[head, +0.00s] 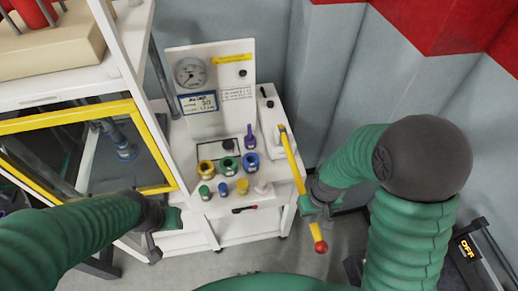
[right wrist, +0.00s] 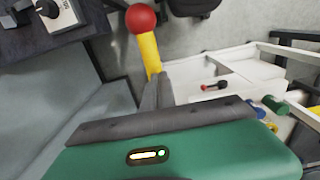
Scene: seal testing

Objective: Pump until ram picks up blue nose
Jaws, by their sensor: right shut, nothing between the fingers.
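The pump lever (head: 291,160) is a yellow bar with a red ball at its end, slanting down from the right side of the white test bench. My right gripper (head: 314,206) is shut and empty beside the lever's lower part. In the right wrist view its fingers (right wrist: 157,92) meet at the yellow bar (right wrist: 149,52), just below the red ball; I cannot tell whether they touch it. A grey rod with a blue end (head: 126,150) shows inside the yellow-framed cabinet. A small blue piece (head: 222,190) stands on the bench front. My left gripper (head: 160,222) is before the cabinet, jaws unclear.
The bench carries a gauge (head: 189,72) on an upright panel, yellow, green and blue cups, and small coloured pieces. A device reading OFF (head: 467,248) is at the lower right. Open floor lies before the bench.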

